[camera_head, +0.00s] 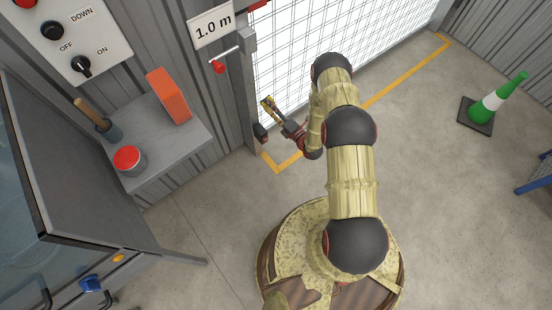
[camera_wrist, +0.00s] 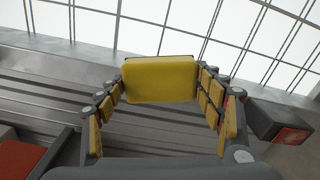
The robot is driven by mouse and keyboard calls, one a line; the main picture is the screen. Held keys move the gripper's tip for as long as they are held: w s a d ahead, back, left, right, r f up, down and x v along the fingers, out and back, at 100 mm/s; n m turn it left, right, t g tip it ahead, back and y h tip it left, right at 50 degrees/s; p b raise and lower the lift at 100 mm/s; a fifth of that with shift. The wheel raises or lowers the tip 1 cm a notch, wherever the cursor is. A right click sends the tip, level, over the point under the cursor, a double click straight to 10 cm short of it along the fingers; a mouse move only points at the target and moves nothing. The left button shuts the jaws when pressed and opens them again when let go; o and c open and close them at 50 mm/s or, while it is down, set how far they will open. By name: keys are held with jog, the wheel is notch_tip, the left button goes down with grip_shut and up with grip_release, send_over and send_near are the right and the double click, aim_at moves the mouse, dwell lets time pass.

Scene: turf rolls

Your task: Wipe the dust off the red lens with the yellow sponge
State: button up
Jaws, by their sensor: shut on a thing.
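My gripper (camera_wrist: 160,85) is shut on the yellow sponge (camera_wrist: 158,78), which sits between the two fingertips in the wrist view. In the head view my gripper (camera_head: 272,108) is beside the door post, and the sponge is hard to tell from the yellow finger pads. The red lens (camera_wrist: 291,136) is on the face of a dark housing at the right of the wrist view, apart from the sponge. Its face looks dull. The small dark housing (camera_head: 260,132) also shows low on the post in the head view, just below my gripper; its lens face is not clear there.
A grey shelf (camera_head: 185,142) on the left holds an orange block (camera_head: 168,96), a red-topped tin (camera_head: 130,160) and a wooden-handled brush (camera_head: 97,118). A mesh door (camera_head: 300,55) stands behind my gripper. A green-white cone (camera_head: 491,105) stands far right on open floor.

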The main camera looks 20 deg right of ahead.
jog(key=s+f+m+b, duration=0.1)
jog(key=s+f, duration=0.2)
jog(key=f, duration=0.4)
jog(key=s+f+m, duration=0.1)
jog(key=s+f, duration=0.2)
jog(key=f, duration=0.5)
jog(key=m+b, duration=0.1)
send_near(263, 141)
jog(key=shift+m, duration=0.3)
jog(key=shift+a+f+x, duration=0.1)
jog(key=shift+x, duration=1.05)
jog(key=shift+a+f+x, duration=0.1)
jog(key=shift+x, duration=1.1)
jog(key=shift+x, duration=0.9)
jog(key=shift+w+d+r, duration=0.1)
jog(key=shift+w, duration=0.25)
jog(key=shift+a, duration=0.2)
jog(key=shift+c, duration=0.5)
